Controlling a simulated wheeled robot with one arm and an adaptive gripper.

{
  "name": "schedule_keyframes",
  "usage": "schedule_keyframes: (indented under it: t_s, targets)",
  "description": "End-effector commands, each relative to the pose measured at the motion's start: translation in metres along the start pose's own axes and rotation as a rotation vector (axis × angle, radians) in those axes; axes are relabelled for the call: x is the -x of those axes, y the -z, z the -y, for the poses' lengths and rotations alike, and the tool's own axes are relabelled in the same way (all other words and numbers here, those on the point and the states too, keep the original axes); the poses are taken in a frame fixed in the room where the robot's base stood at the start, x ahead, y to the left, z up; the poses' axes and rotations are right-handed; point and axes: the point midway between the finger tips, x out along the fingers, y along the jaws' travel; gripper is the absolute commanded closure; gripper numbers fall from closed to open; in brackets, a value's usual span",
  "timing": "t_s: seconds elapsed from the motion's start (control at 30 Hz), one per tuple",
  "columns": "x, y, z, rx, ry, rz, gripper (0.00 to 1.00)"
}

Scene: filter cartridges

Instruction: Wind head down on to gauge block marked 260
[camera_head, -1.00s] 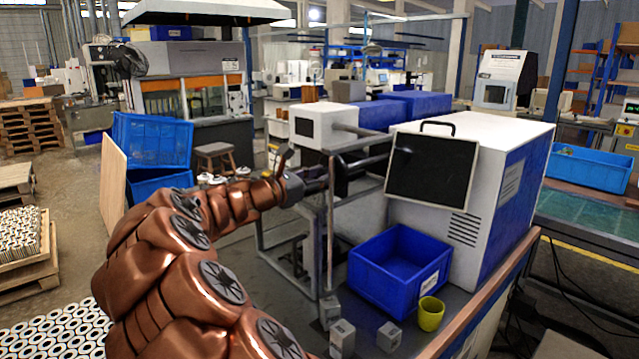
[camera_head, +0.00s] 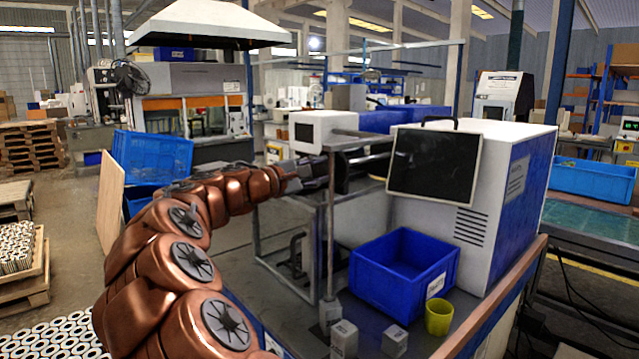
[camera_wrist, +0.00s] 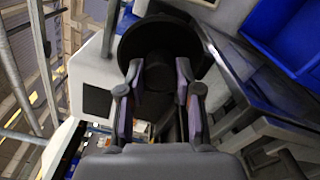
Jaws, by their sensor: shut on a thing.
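My gripper (camera_head: 325,172) reaches into the machine's metal frame at mid-height, below the small white box. In the wrist view my gripper (camera_wrist: 160,98) has its two fingers on either side of a dark round hub (camera_wrist: 158,72) in front of a wide black disc (camera_wrist: 150,38), and is shut on the hub. The grip is partly hidden in dark shadow. Small grey blocks stand on the bench: one (camera_head: 343,338) at the front, one (camera_head: 393,338) to its right, and one (camera_head: 329,310) at the foot of the upright post. Their markings are too small to read.
A blue bin (camera_head: 400,300) and a yellow cup (camera_head: 438,318) stand on the bench right of the blocks. The white cabinet (camera_head: 505,190) with a black screen (camera_head: 433,165) is behind them. The metal frame (camera_head: 330,230) closely surrounds my gripper.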

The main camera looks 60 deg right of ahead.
Motion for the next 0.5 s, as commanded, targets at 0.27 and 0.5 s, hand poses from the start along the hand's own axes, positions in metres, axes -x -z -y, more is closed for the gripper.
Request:
schedule_keyframes:
  t_s: [0.27,0.5]
  targets:
    - [0.0000,0.0027,0.0055,-0.263,0.003,0.004,1.00]
    - [0.0002,0.0026,0.0051,-0.468,0.006,0.007,1.00]
